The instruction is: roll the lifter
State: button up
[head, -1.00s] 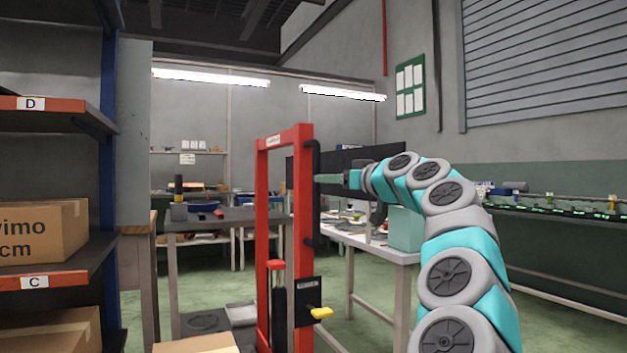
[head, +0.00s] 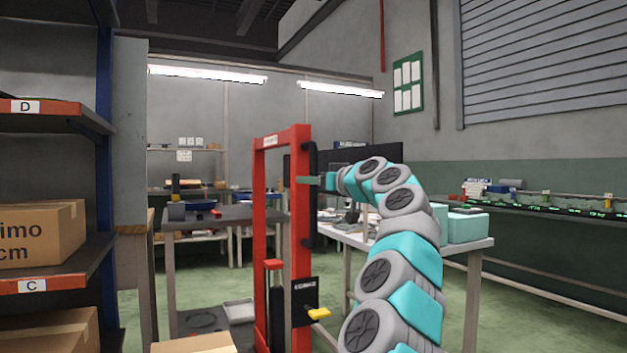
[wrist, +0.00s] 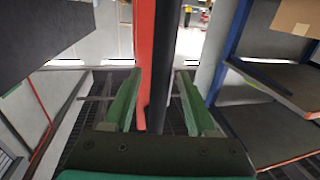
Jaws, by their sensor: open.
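The lifter (head: 301,215) is a red upright frame in the middle of the head view. A black vertical handle (head: 312,222) runs along its right post, and a yellow lever (head: 318,314) sticks out lower down. My gripper (head: 308,181) is at the upper part of the handle, its jaws open. In the wrist view, the black handle (wrist: 183,60) and the red post (wrist: 146,45) pass between the two green fingers (wrist: 158,78). The handle lies nearer the right finger. I cannot tell whether either finger touches it.
Shelving with boxes (head: 45,232) stands close on the left. A grey workbench (head: 225,214) is behind the lifter. A white table (head: 455,246) is to its right, and a conveyor (head: 560,212) runs along the right wall. Green floor shows between them.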

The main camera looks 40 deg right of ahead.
jog(key=shift+c, duration=0.3)
grip_shut()
dwell(1.1)
